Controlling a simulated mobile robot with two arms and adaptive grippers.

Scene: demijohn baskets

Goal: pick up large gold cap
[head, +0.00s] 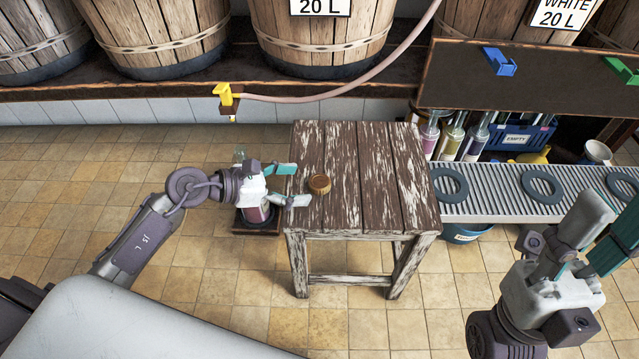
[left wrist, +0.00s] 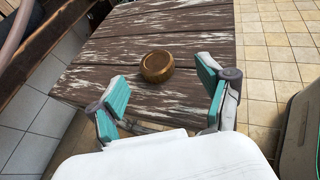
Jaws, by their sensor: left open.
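The large gold cap (head: 319,184) sits on the worn wooden stool (head: 372,165), near the left edge of its top. In the left wrist view the cap (left wrist: 157,66) lies on the planks (left wrist: 205,45), just beyond the fingertips and between their lines. My left gripper (head: 290,184) is open and empty at the stool's left edge, its teal fingers pointing at the cap without touching it. It also shows in the left wrist view (left wrist: 163,90), fingers wide apart. My right gripper (head: 596,248) is at the lower right of the head view, away from the stool; its jaw gap is unclear.
A demijohn (head: 257,212) in a dark tray stands on the floor below my left gripper. A yellow tap (head: 227,97) with a hose hangs behind. A grey ribbed rack (head: 495,205) with dark rings stands to the right. The rest of the stool top is clear.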

